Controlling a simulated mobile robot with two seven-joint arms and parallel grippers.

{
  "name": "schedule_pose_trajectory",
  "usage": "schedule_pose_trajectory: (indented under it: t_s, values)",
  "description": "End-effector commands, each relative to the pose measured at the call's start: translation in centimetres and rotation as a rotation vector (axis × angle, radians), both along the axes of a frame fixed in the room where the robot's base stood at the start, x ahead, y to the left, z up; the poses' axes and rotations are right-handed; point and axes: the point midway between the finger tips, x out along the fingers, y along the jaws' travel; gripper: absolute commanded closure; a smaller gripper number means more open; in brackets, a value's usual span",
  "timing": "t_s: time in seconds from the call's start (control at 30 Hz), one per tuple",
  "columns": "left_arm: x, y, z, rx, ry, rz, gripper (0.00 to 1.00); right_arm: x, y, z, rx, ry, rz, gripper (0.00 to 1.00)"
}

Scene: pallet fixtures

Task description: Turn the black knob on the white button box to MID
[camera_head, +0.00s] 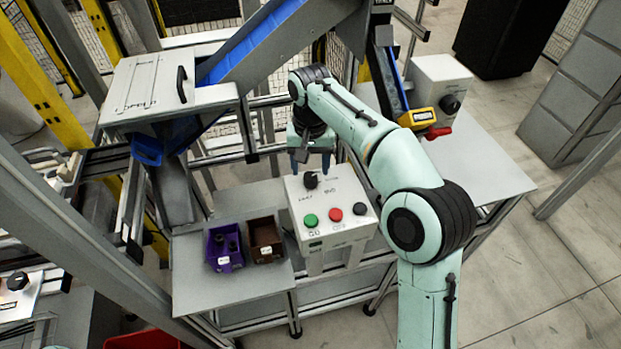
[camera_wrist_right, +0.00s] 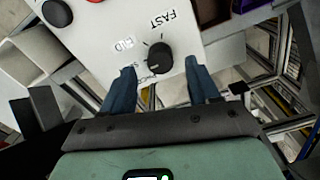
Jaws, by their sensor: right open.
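The white button box (camera_head: 325,193) stands at the middle of the head view, with a green, a red and a black button on its top. Its black knob (camera_head: 310,180) sits at the far side and is upright in the right wrist view (camera_wrist_right: 159,56). FAST and MID labels show beside the knob; a third, starting with S, is partly hidden. A pale mark on the knob lies on its lower side, by the S label. My right gripper (camera_head: 310,162) is open, its blue fingers (camera_wrist_right: 161,86) on either side of the knob's line, apart from it. My left gripper is out of view.
A purple bin (camera_head: 224,247) and a brown bin (camera_head: 265,240) stand left of the box. Another white box (camera_head: 440,85) with a black knob is at the upper right, near a yellow-fronted chute (camera_head: 417,118). Metal frames surround the box; the right table (camera_head: 490,165) has bare space.

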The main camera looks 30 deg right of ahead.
Motion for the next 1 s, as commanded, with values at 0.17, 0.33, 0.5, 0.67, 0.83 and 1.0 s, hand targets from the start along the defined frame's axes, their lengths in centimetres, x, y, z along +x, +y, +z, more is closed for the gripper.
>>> schedule_pose_trajectory:
  t_s: [0.17, 0.33, 0.5, 0.67, 0.83, 1.0]
  values:
    - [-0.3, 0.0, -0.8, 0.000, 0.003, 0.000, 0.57, 0.0, 0.0, -2.7, 0.000, 0.001, -0.001, 0.40]
    - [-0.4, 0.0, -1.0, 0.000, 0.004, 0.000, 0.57, 0.0, 0.0, -3.6, 0.000, -0.001, -0.001, 0.40]
    - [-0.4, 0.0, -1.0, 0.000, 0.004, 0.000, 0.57, 0.0, 0.0, -3.7, 0.000, -0.001, -0.001, 0.40]
    - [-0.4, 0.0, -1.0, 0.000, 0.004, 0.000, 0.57, 0.0, 0.0, -3.6, 0.000, -0.001, -0.001, 0.56]
    - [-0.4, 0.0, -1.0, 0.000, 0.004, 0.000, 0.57, 0.0, 0.0, -3.6, 0.000, -0.001, -0.001, 0.96]
    - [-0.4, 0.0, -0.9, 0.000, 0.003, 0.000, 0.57, 0.0, 0.0, -3.6, 0.001, 0.000, -0.008, 0.96]
